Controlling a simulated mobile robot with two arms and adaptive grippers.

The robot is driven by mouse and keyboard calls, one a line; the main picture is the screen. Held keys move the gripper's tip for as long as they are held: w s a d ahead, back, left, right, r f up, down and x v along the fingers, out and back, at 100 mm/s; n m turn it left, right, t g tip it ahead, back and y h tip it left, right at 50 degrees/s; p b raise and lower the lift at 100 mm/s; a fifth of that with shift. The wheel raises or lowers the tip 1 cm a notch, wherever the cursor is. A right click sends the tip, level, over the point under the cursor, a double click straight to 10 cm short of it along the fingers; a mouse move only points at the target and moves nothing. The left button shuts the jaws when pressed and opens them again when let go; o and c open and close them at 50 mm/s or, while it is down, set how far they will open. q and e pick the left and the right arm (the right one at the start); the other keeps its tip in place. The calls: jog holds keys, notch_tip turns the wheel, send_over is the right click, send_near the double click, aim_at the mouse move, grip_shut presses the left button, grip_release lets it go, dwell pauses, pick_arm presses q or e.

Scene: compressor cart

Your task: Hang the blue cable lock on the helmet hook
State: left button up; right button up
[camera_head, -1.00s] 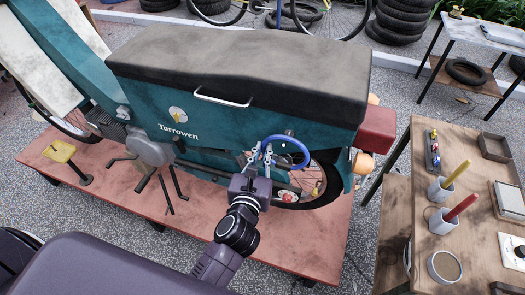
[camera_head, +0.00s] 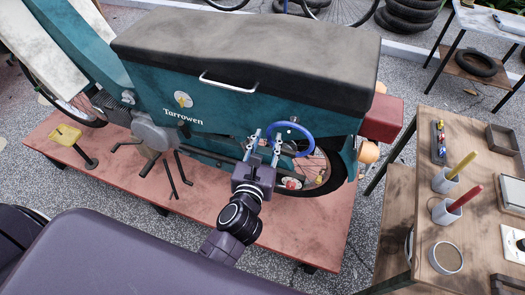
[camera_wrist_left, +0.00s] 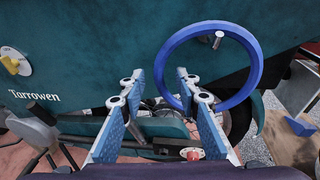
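The blue cable lock (camera_head: 310,134) is a closed ring against the teal side of the scooter, below the seat's rear end. In the left wrist view the lock (camera_wrist_left: 256,68) surrounds a short pale peg, the helmet hook (camera_wrist_left: 218,40), which shows just inside the ring's top. The ring appears to hang on it; exact contact is hard to tell. My left gripper (camera_head: 265,141) is open, its two fingers apart, just left of and in front of the ring. In the left wrist view its right finger covers the ring's lower left part. My right gripper is not in view.
The scooter (camera_head: 225,115) stands on a reddish platform (camera_head: 110,205), with its rear wheel (camera_head: 325,180) below the lock. A wooden table (camera_head: 415,180) with cups and trays stands at the right. A yellow-topped stand (camera_head: 65,134) is at the left. The platform's front area is mostly clear.

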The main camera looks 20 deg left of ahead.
pick_arm(q)
jog(key=s+d+r, duration=0.1)
jog(key=s+r, duration=0.1)
jog(key=s, duration=0.9)
jog(key=shift+d, duration=0.1)
jog(key=s+d+f+m+g+h, duration=0.2)
jog(key=s+f+m, duration=0.1)
jog(key=f+m, duration=0.65)
jog(key=s+d+f+m+g+h, duration=0.15)
jog(key=f+m, duration=0.45)
jog(key=f, duration=0.7)
jog(key=s+d+f+m+g+h, duration=0.1)
jog(key=s+d+f+m+g, duration=0.15)
jog(key=f+m, duration=0.7)
jog(key=s+a+f+m+g, duration=0.2)
jog(key=s+a+f+m, duration=0.15)
jog(key=s+f, duration=0.35)
jog(key=s+a+f+m+g, duration=0.2)
jog(key=s+f+m, duration=0.25)
jog(key=f, duration=0.45)
jog(key=s+a+f+m+g+y, duration=0.1)
jog(key=s+a+f+m+g, duration=0.1)
jog(key=s+a, duration=0.3)
jog(key=s+a+f+m+g+y, duration=0.2)
jog(key=s+a+f+m+g, duration=0.1)
jog(key=s, duration=0.6)
notch_tip(320, 180, down, 2)
jog(key=shift+s+a+f+m, duration=0.2)
jog(key=shift+s+a+m, duration=0.15)
jog(key=shift+a+m, duration=0.65)
